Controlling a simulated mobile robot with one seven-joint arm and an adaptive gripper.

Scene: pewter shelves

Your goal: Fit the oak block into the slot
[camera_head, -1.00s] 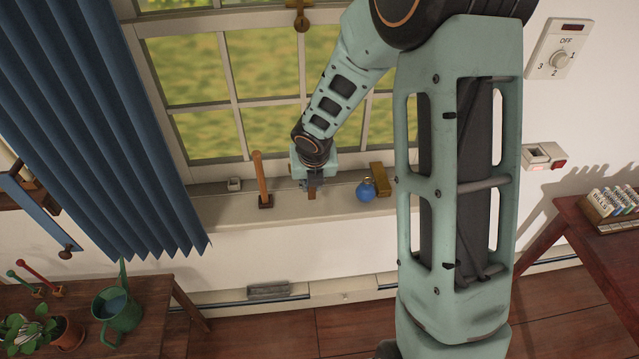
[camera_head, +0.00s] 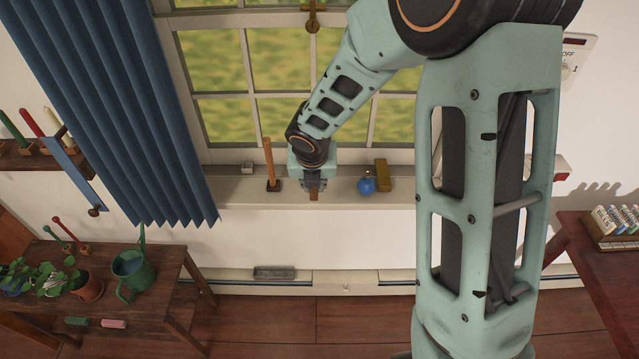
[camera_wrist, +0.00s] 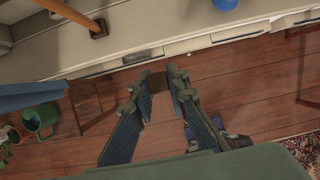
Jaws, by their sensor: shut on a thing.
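My gripper (camera_head: 314,182) hangs in front of the window sill, pointing down, and is shut on a small brown block (camera_head: 314,195), which looks like the oak block. In the wrist view the fingertips (camera_wrist: 157,84) close around the brown block (camera_wrist: 157,79), with floorboards behind it. The fingers hide part of it. I cannot make out the slot for certain in either view.
On the sill (camera_head: 230,192), a wooden stick on a dark base (camera_head: 270,160) and a small grey piece (camera_head: 247,168) stand left of my gripper. A blue round object (camera_head: 366,185) and a brass-coloured block (camera_head: 382,174) stand right. A blue curtain (camera_head: 130,110) hangs left.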

